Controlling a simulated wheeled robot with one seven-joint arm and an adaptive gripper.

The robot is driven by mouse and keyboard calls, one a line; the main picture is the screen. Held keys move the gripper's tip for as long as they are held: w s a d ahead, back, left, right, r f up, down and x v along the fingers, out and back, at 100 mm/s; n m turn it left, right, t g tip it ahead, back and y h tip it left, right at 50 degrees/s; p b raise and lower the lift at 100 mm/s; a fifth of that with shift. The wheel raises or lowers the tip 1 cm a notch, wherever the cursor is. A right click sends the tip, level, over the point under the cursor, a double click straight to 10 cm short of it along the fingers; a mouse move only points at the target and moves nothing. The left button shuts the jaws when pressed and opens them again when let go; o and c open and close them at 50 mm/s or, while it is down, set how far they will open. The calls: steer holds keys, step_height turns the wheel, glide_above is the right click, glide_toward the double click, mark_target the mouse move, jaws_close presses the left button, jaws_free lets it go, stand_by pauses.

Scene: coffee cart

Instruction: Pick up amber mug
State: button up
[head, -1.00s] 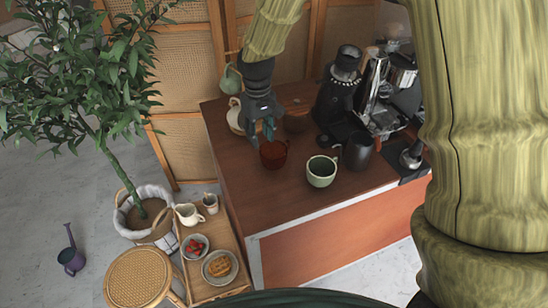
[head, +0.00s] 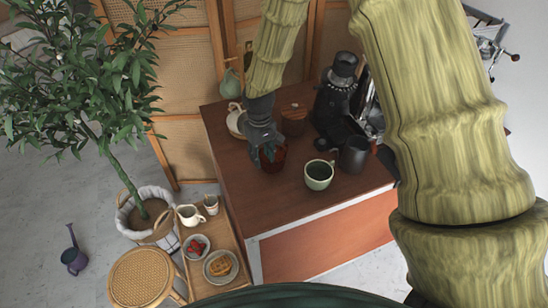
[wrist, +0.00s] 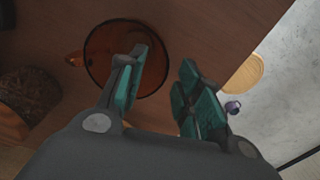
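The amber mug (head: 278,161) stands on the brown cart top, partly hidden behind my gripper (head: 264,155) in the head view. In the wrist view the mug (wrist: 104,50) is seen from above as a dark amber, see-through round, with its handle pointing left. My gripper (wrist: 162,75) is open in the wrist view, with a gap between its teal finger pads. The left finger overlaps the right part of the mug's mouth, and the right finger is outside the rim to the right. Whether either finger touches the mug cannot be told.
A green mug (head: 319,174) and a dark pitcher (head: 354,156) stand right of the amber mug. A brown bowl (head: 294,124), a cream cup (head: 236,121) and a black grinder (head: 336,100) are behind. The cart's front left top is clear.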

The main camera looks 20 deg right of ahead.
steer(key=shift+f, duration=0.9)
jaws_close()
steer(key=shift+r, duration=0.15)
step_height(320, 180, up, 10)
steer(key=b, duration=0.3)
